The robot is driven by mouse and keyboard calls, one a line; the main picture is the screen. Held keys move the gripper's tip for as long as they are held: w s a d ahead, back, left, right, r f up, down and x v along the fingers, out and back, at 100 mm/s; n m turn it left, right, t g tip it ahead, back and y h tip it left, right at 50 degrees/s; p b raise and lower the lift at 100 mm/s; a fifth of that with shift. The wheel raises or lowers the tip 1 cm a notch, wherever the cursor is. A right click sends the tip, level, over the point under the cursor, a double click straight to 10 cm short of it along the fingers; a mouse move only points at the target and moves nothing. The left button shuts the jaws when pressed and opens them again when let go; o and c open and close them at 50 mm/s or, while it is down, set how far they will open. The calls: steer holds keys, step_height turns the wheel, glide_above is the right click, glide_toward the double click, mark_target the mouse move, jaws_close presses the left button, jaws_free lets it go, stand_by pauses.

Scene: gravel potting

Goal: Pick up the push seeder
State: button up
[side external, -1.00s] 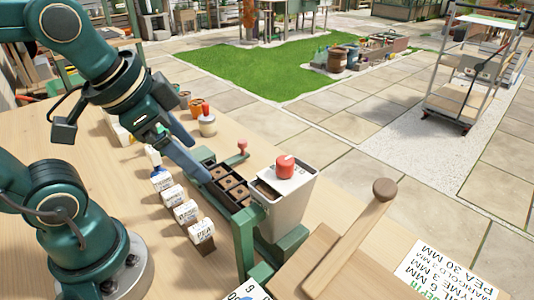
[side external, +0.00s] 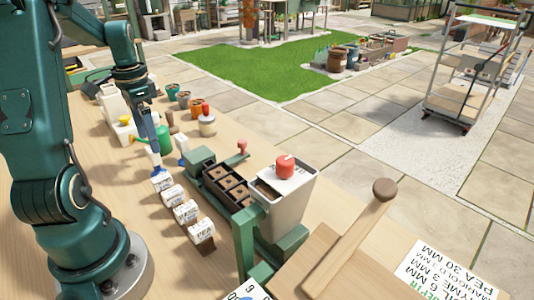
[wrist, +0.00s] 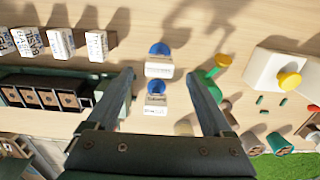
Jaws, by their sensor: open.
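My gripper (side external: 157,160) points down over the bench near the far end of the row of labelled packets. In the wrist view its two fingers are wide apart and empty (wrist: 160,77). Two small white labelled items with blue round parts show there: a nearer one (wrist: 156,98) between the fingers and a farther one (wrist: 159,68) just beyond the fingertips. In the side view a white and blue item (side external: 183,146) stands near the green block. I cannot tell for sure which of these is the push seeder. No contact with the fingers is visible.
Several white seed packets (side external: 186,212) stand in a row beside the dark cell tray (side external: 228,186). A grey hopper with a red knob (side external: 285,200) stands right of it. A green watering can (wrist: 216,68), a white yellow-capped container (wrist: 277,72) and pots (side external: 171,90) are nearby.

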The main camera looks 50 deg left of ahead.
mark_target(155, 162)
steer(key=shift+f, duration=2.2)
jaws_close()
